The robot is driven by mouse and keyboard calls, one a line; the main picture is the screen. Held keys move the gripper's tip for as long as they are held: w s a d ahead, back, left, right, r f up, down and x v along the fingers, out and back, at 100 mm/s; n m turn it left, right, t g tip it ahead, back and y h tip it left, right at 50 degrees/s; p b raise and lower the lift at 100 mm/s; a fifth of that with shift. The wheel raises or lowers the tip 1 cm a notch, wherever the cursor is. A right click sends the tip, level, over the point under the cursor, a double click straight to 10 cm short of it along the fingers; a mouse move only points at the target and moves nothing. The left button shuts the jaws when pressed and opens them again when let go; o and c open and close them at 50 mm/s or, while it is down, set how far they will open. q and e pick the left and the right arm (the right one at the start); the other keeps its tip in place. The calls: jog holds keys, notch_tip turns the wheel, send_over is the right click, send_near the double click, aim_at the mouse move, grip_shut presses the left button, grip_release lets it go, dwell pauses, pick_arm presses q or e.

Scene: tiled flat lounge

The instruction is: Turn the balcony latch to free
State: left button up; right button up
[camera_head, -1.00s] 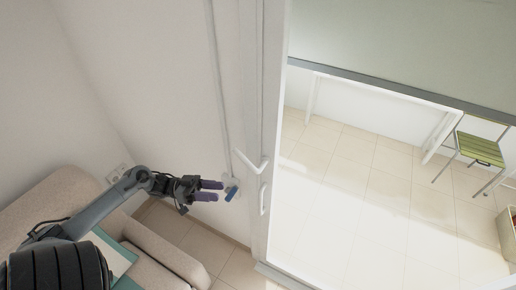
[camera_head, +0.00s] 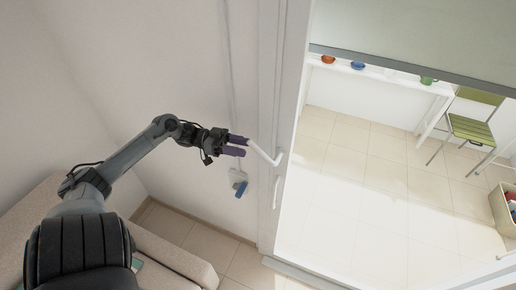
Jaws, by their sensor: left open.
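The balcony door's white latch handle (camera_head: 264,153) is on the door frame, its lever slanting up to the left from its pivot. My left gripper (camera_head: 246,146) is open, its purple fingers pointing right, close to the lever's upper left end. I cannot tell whether they touch. A second white handle (camera_head: 276,192), a vertical pull, is lower on the frame. My right gripper is out of view.
A small white wall box with a blue part (camera_head: 240,188) is just below my gripper. A beige sofa (camera_head: 165,257) is at lower left. Beyond the glass are a white shelf (camera_head: 385,77) with bowls, a green chair (camera_head: 470,130) and a crate (camera_head: 503,207).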

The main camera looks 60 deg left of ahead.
aim_at(258, 150)
pick_arm(q)
jog(key=shift+p+x, duration=0.55)
jog(key=shift+x, duration=2.5)
grip_shut()
